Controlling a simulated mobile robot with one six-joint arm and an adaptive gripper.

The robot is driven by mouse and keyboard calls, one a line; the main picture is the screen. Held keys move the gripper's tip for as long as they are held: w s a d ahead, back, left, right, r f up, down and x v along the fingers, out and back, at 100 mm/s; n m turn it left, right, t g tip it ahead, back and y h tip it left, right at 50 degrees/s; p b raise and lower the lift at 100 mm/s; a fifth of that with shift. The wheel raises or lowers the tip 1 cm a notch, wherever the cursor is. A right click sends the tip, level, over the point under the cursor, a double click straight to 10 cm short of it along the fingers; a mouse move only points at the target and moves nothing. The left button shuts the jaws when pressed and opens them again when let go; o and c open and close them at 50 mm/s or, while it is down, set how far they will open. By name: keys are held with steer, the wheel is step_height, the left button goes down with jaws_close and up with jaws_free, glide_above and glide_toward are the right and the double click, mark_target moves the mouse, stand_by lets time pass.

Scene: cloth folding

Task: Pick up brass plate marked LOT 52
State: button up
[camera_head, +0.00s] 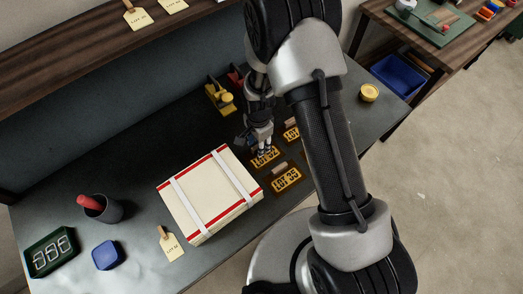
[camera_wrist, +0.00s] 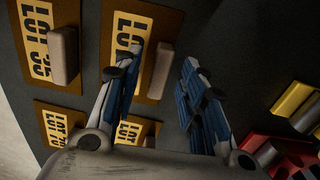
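The brass plate marked LOT 52 (camera_head: 270,153) lies flat on the dark bench, right of the white box. In the wrist view the LOT 52 plate (camera_wrist: 124,35) is at upper middle, with a tan block-shaped handle (camera_wrist: 161,70) standing on it. My gripper (camera_wrist: 163,57) is open; its two blue-padded fingers appear on either side of the handle, the left finger covering part of the plate's lettering. In the head view my gripper (camera_head: 264,150) is right at the plate and partly hides it. Contact with the handle cannot be told.
A similar plate, LOT 39 (camera_head: 287,180), lies close in front; another plate (camera_head: 291,133) lies behind, partly hidden by my arm. The white box with red edges (camera_head: 208,192) stands close left. Yellow and red tools (camera_head: 219,98) are at the back.

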jaws_close()
steer(key=shift+r, duration=0.1)
stand_by(0.6)
